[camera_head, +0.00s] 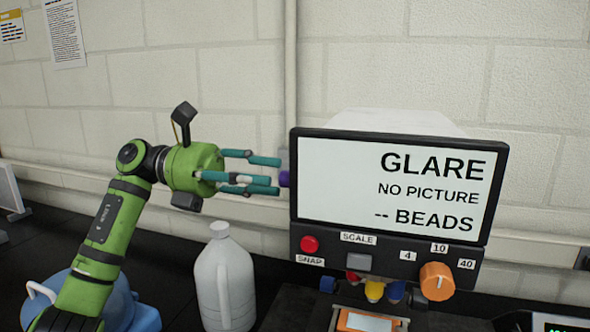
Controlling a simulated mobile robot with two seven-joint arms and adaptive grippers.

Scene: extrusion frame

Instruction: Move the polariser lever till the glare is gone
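The screen (390,185) of a boxy instrument reads "GLARE", "NO PICTURE" and "-- BEADS". A small purple part (284,178), perhaps the end of the polariser lever, shows at the screen's left edge; the rest of it is hidden. My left gripper (274,175) comes in from the left with its teal fingers spread apart. Their tips are just left of the purple part, and I cannot tell whether they touch it. My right gripper is not in view.
Below the screen are a red SNAP button (310,244), a grey SCALE button (358,262) and an orange knob (437,281) marked 4, 10, 40. A white jug (225,285) stands below my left gripper. A blue container (140,312) is partly behind my arm.

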